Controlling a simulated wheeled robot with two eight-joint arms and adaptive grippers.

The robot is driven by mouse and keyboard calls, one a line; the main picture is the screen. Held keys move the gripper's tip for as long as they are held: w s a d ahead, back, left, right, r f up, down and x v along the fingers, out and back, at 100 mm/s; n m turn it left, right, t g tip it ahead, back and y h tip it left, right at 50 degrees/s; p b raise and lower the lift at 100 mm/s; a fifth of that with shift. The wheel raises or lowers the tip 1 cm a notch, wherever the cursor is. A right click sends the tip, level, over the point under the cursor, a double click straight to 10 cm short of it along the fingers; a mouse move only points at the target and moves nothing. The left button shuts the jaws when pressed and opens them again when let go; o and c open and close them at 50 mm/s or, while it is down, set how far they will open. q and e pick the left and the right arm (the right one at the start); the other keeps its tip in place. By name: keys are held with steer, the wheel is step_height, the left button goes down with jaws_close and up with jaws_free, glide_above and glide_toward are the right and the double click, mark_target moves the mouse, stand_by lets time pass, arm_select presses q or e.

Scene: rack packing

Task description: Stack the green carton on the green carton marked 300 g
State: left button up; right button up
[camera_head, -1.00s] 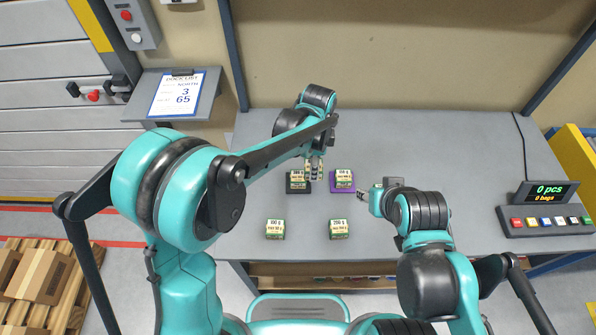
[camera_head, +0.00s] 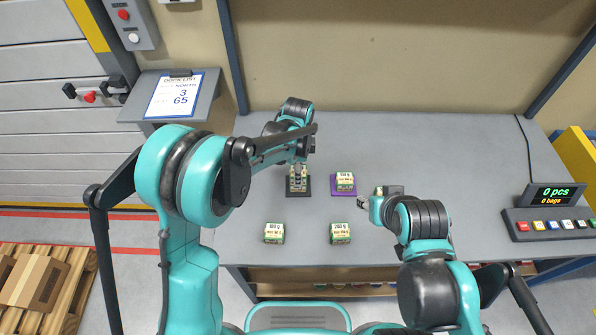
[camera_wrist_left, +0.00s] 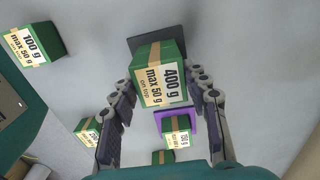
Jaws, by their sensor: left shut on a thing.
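My left gripper (camera_head: 298,178) is over the dark mat (camera_head: 298,192) and shut on a green carton. In the left wrist view this carton (camera_wrist_left: 160,75) reads 400 g, max 50 g on top, and sits between the fingertips (camera_wrist_left: 160,88). I cannot tell whether it touches the mat. A green carton (camera_head: 344,181) stands on the purple mat (camera_head: 335,193); its weight mark is too small to read surely. Two more green cartons stand in front, one marked 100 g (camera_head: 274,232) and one apparently 200 g (camera_head: 340,232). My right gripper (camera_head: 364,203) is right of the purple mat; its jaws are unclear.
A button console with display (camera_head: 548,208) stands at the right edge. A pick list stand (camera_head: 172,98) is at the left. Part of another green carton (camera_wrist_left: 164,157) shows in the left wrist view.

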arm_select(q)
steer(key=shift+f, duration=0.15)
steer(key=o, duration=1.5)
steer(key=shift+o, duration=0.2)
